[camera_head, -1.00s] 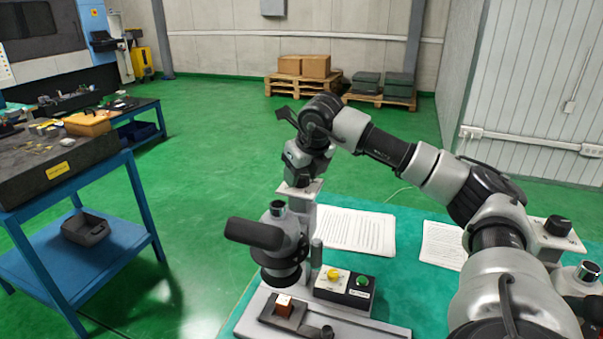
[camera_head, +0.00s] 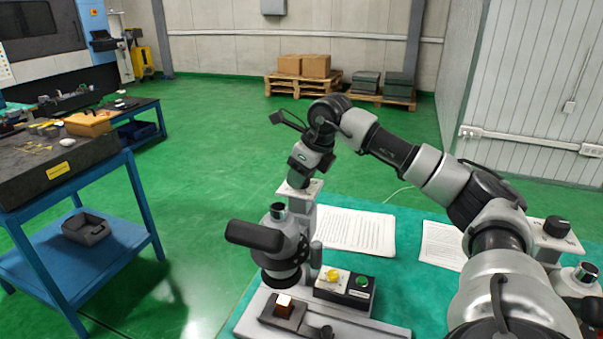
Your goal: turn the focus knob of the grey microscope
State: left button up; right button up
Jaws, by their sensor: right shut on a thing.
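The grey microscope (camera_head: 304,215) stands on the green-topped bench, with its dark eyepiece tube (camera_head: 254,236) pointing left. A small brown block (camera_head: 283,306) sits on its base. My right gripper (camera_head: 298,183) comes down from above onto the plate on top of the microscope's column. It is shut on the focus knob there, which the gripper hides. My left gripper is not in view.
A control box (camera_head: 345,288) with yellow and green knobs stands beside the column. Printed sheets (camera_head: 355,230) lie behind it. A second microscope with a black top knob (camera_head: 557,226) stands at the right, close to my right arm.

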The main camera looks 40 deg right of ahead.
jog(key=n+y+p, duration=0.1)
jog(key=n, duration=0.2)
jog(key=n+g+y+p, duration=0.1)
jog(key=n, duration=0.2)
jog(key=shift+w+d+r, duration=0.1)
jog(key=shift+r, duration=0.1)
jog(key=shift+n+g+y+p, duration=0.3)
jog(key=shift+n+g+p, duration=0.15)
jog(key=shift+n, duration=0.75)
jog(key=shift+n+g+y+p, duration=0.35)
jog(key=shift+n+p, duration=0.15)
jog(key=shift+n, duration=0.7)
jog(key=o, duration=0.9)
jog(key=shift+f, duration=0.15)
jog(key=shift+o, duration=0.2)
jog(key=b+v, duration=0.1)
jog(key=v, duration=1)
jog(key=shift+w, duration=0.15)
